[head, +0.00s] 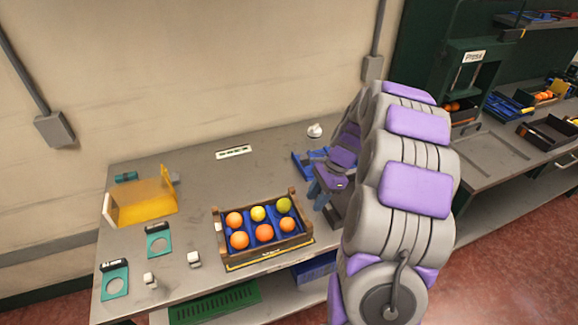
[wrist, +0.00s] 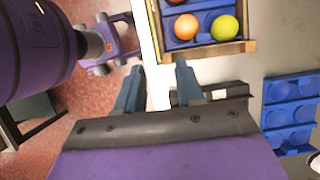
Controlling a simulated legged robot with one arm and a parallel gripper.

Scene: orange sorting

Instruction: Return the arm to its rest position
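My arm, grey with purple pads, fills the right-centre of the head view and is bent over the table's right part. My gripper (head: 322,192) is just right of the wooden crate, above the table. In the wrist view my gripper (wrist: 157,88) has its two blue-grey fingers spread, with nothing between them. The wooden crate (head: 272,254) holds several orange, yellow and green fruits in blue cups. The wrist view shows its edge (wrist: 212,52) beyond the fingers, apart from them. Part of the table is hidden behind my arm.
A blue cupped tray (head: 301,167) lies behind the gripper; the wrist view shows it at right (wrist: 291,112). A yellow bin (head: 145,203) and teal ring stands (head: 115,284) are at left. The table's middle (head: 203,185) is clear. A second bench (head: 500,150) stands at right.

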